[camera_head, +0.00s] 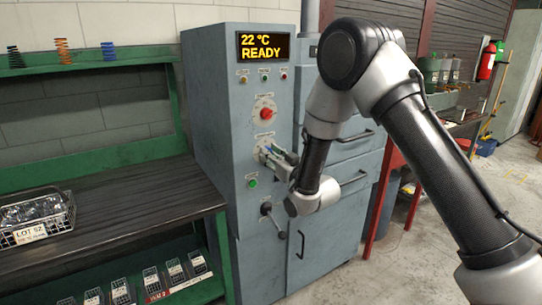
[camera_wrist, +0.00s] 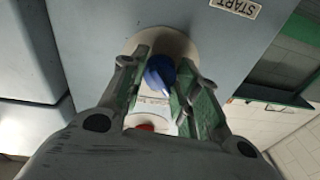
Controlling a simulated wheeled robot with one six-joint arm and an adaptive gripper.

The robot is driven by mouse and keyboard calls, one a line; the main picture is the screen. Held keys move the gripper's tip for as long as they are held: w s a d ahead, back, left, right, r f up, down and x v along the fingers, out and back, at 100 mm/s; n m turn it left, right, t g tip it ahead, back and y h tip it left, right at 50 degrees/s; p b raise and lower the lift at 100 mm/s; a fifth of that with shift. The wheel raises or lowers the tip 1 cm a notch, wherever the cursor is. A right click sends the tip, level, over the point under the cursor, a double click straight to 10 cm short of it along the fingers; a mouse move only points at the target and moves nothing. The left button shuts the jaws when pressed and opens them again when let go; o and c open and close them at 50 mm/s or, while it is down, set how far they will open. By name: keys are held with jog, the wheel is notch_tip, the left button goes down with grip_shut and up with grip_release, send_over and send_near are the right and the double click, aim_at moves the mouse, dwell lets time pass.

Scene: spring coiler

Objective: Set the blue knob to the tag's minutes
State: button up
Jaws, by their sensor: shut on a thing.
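The blue knob (camera_wrist: 160,72) sits on a round pale dial on the grey machine front. It shows in the wrist view between the two green-padded fingers of my gripper (camera_wrist: 163,76), which are shut on it. In the head view my gripper (camera_head: 270,154) reaches the machine's panel below the red knob (camera_head: 266,114) and hides the blue knob. The dial's scale is mostly covered, so I cannot read its setting. A wire basket at the left carries a tag (camera_head: 30,233) that seems to read "LOT 52"; I can make out no minutes on it.
The grey machine (camera_head: 225,150) has a display (camera_head: 264,47) reading "22 °C READY". A green button (camera_head: 253,183) and a black-knobbed lever (camera_head: 267,209) are below my gripper. A START label (camera_wrist: 236,7) shows in the wrist view. A bench (camera_head: 130,205) stands left.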

jog(key=shift+s+a+m+t+h, duration=0.15)
jog(key=shift+m+h, duration=0.3)
jog(key=shift+m, duration=2.8)
jog(key=shift+w+d+m+t+h, duration=0.15)
jog(key=shift+m+h, duration=0.35)
jog(key=shift+m, duration=2.8)
jog(key=shift+s+a+m+t+h, duration=0.15)
jog(key=shift+m+h, duration=0.3)
jog(key=shift+m, duration=2.8)
jog(key=o, duration=1)
jog(key=shift+o, duration=0.2)
jog(key=v, duration=1.2)
